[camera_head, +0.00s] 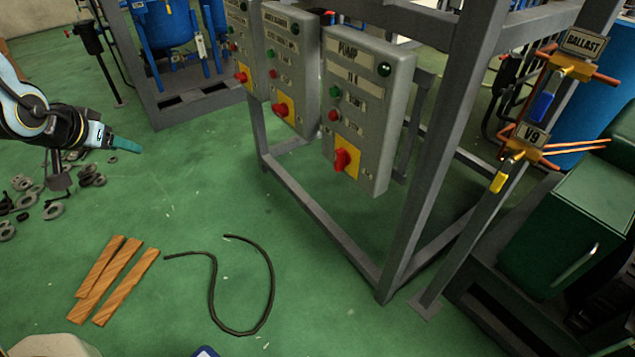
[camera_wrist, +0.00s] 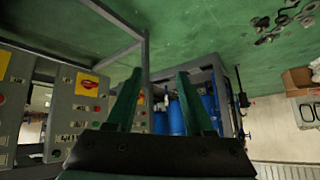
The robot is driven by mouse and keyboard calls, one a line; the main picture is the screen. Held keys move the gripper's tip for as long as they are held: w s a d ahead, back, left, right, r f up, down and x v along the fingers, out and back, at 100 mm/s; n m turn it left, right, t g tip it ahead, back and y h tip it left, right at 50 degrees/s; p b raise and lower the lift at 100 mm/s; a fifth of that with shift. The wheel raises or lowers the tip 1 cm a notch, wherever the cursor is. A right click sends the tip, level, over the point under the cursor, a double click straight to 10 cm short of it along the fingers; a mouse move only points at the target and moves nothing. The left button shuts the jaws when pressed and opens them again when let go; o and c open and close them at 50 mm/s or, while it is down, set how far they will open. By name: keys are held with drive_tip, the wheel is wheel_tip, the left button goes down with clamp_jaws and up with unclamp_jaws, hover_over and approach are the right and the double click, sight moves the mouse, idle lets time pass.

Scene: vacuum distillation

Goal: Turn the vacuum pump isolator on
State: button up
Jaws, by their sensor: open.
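The grey PUMP box (camera_head: 365,100) hangs on a metal frame in the head view. Its isolator is a red rotary knob (camera_head: 343,160) on a yellow plate at the box's lower left, below a green and a red button. My gripper (camera_head: 138,149) is at the left of the head view, pointing right, well apart from the boxes. In the wrist view my gripper (camera_wrist: 160,72) has its two green fingers spread with nothing between them. Control boxes show turned over at the left there, one with a red knob on a yellow plate (camera_wrist: 86,84); I cannot tell which box it is.
Two similar boxes (camera_head: 290,70) (camera_head: 241,45) with red knobs hang left of the PUMP box. Frame posts (camera_head: 440,150) and valves labelled BALLAST and V8 (camera_head: 517,148) stand to the right.

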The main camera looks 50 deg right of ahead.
drive_tip(key=s+d+f+m+g+h+b, duration=0.2)
drive_tip(key=s+d+f+m+h+b, duration=0.3)
drive_tip(key=d+f, duration=0.45)
drive_tip(key=m+g+h+b, duration=0.4)
drive_tip(key=g+h+b, duration=0.2)
drive_tip(key=g+b, duration=0.25)
approach(336, 157)
drive_tip(key=b+x, duration=0.1)
drive_tip(key=x, duration=0.7)
drive_tip(key=shift+s+d+b, duration=0.1)
drive_tip(key=shift+d+b, duration=0.1)
drive_tip(key=shift+b, duration=0.2)
drive_tip(key=shift+s+d, duration=0.15)
drive_tip(key=shift+d, duration=0.4)
clamp_jaws()
